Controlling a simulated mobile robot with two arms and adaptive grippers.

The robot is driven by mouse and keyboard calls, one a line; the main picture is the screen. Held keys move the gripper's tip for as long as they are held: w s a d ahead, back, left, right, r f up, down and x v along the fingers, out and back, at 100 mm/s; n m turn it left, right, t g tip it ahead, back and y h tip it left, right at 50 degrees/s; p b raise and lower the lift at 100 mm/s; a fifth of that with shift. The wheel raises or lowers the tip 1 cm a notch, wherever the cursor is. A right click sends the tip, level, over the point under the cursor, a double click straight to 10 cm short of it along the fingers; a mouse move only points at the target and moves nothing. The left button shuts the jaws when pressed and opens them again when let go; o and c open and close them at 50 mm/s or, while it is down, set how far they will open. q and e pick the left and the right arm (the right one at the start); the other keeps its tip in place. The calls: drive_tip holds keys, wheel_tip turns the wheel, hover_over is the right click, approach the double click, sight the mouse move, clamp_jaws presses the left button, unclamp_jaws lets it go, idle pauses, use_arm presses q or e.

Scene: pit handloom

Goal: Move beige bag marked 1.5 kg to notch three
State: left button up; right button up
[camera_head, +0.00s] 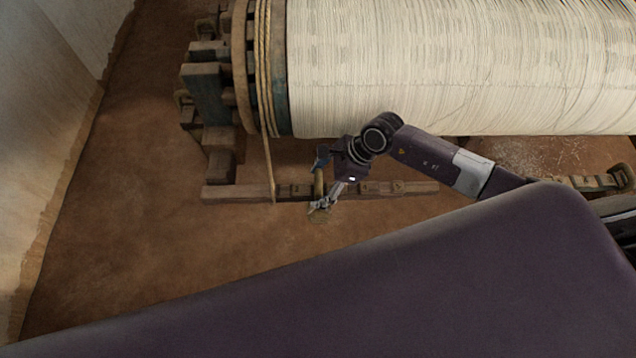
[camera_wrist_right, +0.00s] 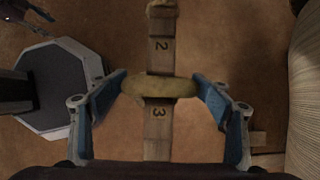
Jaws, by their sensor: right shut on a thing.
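My right gripper (camera_head: 322,203) is shut on a beige bag (camera_wrist_right: 160,88), which spans the gap between the blue-sided fingers in the right wrist view. No weight mark on the bag can be read. Behind it, a wooden bar (camera_wrist_right: 158,135) shows the numbers 2 and 3, one on each side of the bag. In the head view the bar (camera_head: 238,192) lies low along the front of the loom, and the gripper is at it. I cannot tell whether the bag touches the bar. My left gripper is not in the head view.
The large roller of pale thread (camera_head: 460,65) lies behind my right arm. A rope (camera_head: 266,110) hangs from its left end to the bar. A wooden frame (camera_head: 208,95) stands at the left. Bare brown floor (camera_head: 130,235) lies in front and left.

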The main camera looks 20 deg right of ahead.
drive_tip(key=shift+w+a+f+b, duration=0.1)
drive_tip(key=shift+w+b, duration=0.05)
drive_tip(key=shift+b, duration=0.15)
idle(0.7)
drive_tip(key=o, duration=2.3)
drive_tip(key=shift+c, duration=0.2)
drive_tip(key=shift+s+f, duration=0.3)
drive_tip(key=shift+f, duration=0.05)
drive_tip(key=shift+d+r, duration=0.25)
drive_tip(key=shift+r, duration=0.1)
drive_tip(key=v, duration=0.2)
drive_tip(key=shift+w+d+r, duration=0.1)
drive_tip(key=shift+d+r, duration=0.05)
drive_tip(key=shift+r, duration=0.2)
drive_tip(key=s+d, duration=0.1)
drive_tip(key=d, duration=0.2)
drive_tip(key=s+d, duration=0.1)
drive_tip(key=d, duration=0.3)
drive_tip(key=s+d, duration=0.1)
drive_tip(key=d, duration=0.3)
drive_tip(key=shift+s+d, duration=0.1)
drive_tip(key=shift+s, duration=0.25)
